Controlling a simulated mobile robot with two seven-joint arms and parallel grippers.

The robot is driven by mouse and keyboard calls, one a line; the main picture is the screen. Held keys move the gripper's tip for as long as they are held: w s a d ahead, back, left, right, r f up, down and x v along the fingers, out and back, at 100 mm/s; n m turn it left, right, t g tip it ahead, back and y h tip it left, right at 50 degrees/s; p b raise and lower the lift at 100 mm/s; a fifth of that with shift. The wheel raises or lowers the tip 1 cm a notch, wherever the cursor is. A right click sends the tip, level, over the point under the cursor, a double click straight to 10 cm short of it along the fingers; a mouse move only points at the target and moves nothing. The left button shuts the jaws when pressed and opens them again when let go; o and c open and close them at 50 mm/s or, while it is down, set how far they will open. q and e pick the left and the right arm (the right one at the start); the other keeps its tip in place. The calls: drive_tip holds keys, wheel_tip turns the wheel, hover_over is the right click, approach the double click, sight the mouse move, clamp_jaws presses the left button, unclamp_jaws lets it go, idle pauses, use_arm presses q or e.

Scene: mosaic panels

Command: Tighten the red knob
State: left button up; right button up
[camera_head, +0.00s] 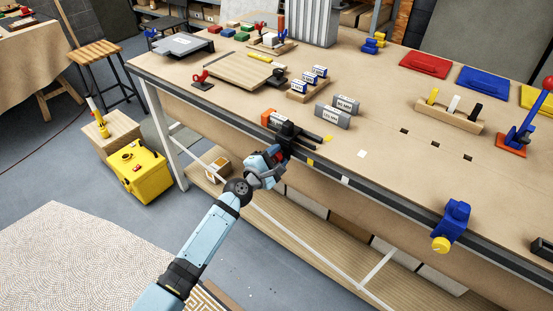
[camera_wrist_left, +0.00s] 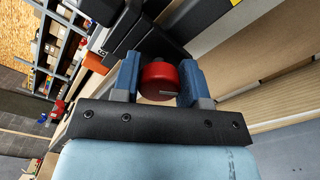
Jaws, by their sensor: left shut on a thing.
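The red knob (camera_wrist_left: 159,80) shows in the left wrist view as a round red cap with a pale line on its face. My left gripper (camera_wrist_left: 160,82) has its two blue fingers on either side of the knob, shut on it. In the head view my left gripper (camera_head: 272,160) is at the front edge of the workbench, beside a black and orange device (camera_head: 285,128) mounted there. My right gripper is not in view.
The workbench (camera_head: 385,130) carries grey and white blocks (camera_head: 333,117), a wooden rack (camera_head: 450,115) and coloured panels. A blue clamp with a yellow knob (camera_head: 452,225) sits on the front edge at right.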

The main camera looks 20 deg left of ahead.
use_arm(q)
drive_tip(key=m, duration=0.2)
drive_tip(key=shift+f+m, duration=0.15)
drive_tip(key=shift+m, duration=0.25)
drive_tip(key=m, duration=0.2)
drive_tip(key=shift+m+b, duration=0.3)
drive_tip(key=shift+m, duration=0.1)
drive_tip(key=m, duration=0.5)
drive_tip(key=shift+m+p, duration=0.35)
drive_tip(key=shift+m, duration=0.45)
drive_tip(key=shift+f, duration=0.1)
drive_tip(key=o, duration=0.9)
